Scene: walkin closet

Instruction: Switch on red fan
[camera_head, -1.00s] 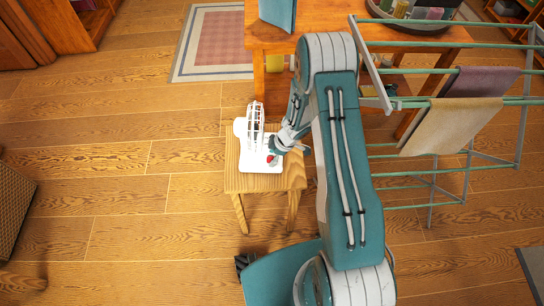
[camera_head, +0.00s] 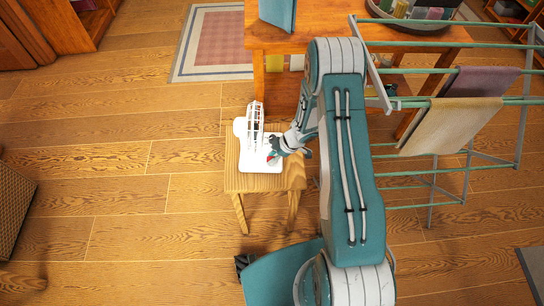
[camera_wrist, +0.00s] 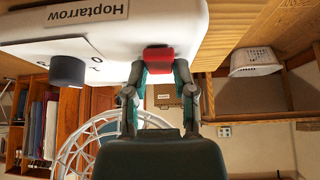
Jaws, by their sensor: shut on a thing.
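A white fan (camera_head: 247,158) with a white wire cage (camera_head: 253,128) stands on a small wooden stool (camera_head: 262,183). In the wrist view its white base (camera_wrist: 120,35) appears upside down, with a dark knob (camera_wrist: 68,70) and a "Hoptarrow" label. A red switch piece (camera_wrist: 158,54) is at the edge of the base. My gripper (camera_wrist: 159,72) has its two fingertips on either side of the red piece and is shut on it. In the head view my gripper (camera_head: 274,148) is at the right side of the fan base, and its fingers partly hide the red piece.
A drying rack (camera_head: 430,185) with hanging cloths (camera_head: 455,125) stands to the right, close to my arm. A wooden table (camera_head: 330,35) is behind the stool. A rug (camera_head: 215,45) lies at the back left. The floor left of the stool is clear.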

